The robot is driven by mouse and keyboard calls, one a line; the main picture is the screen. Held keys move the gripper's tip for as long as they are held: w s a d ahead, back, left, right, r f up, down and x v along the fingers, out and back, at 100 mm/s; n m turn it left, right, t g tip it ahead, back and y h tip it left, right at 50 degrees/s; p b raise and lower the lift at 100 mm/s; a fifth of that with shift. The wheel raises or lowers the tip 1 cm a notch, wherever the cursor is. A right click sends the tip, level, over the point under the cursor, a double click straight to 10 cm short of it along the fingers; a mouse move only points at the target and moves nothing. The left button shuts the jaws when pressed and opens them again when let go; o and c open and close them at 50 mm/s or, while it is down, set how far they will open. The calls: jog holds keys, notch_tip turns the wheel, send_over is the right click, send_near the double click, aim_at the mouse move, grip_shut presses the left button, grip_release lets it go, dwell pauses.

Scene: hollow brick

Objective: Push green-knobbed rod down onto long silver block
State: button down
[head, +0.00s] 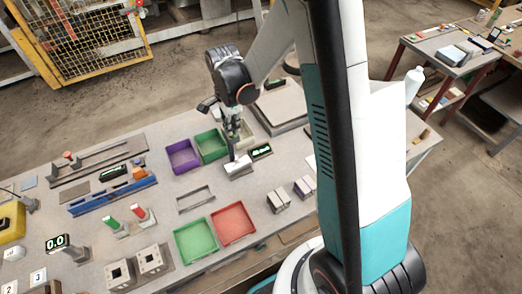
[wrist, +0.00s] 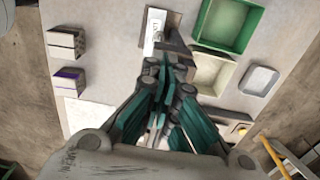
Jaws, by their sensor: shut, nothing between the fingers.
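My gripper (head: 234,152) is shut and empty, pointing down at the measuring stand in the middle of the table. In the wrist view its closed fingers (wrist: 166,72) reach toward the same spot. A silver block (head: 239,168) lies just in front of the fingertips; it also shows in the wrist view (wrist: 154,28), beyond the fingers. I cannot tell whether the fingers touch anything. I cannot make out a green-knobbed rod at the stand; the gripper may hide it. A small green-handled piece (head: 111,224) stands apart at the left.
A lit display (head: 261,151) is right of the gripper. Purple (head: 182,167) and green (head: 209,158) bins stand close to its left. Another green bin (head: 196,256), a red bin (head: 233,235) and a metal frame (head: 196,208) lie nearer. Small blocks (head: 279,210) sit at the right.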

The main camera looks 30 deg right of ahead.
jog(key=shift+r+p, duration=1.7)
jog(key=shift+r, duration=1.55)
jog(key=s+r+n+t+b, duration=0.3)
jog(key=s+n+t+b, duration=0.1)
jog(key=s+n+b, duration=0.6)
jog(key=s+f+n+t+b, duration=0.3)
jog(key=s+f+n+b, duration=0.2)
jog(key=s+n+b, duration=0.3)
jog(key=shift+s+f+b, duration=0.2)
jog(key=shift+s+b, duration=0.5)
jog(key=shift+b, duration=0.35)
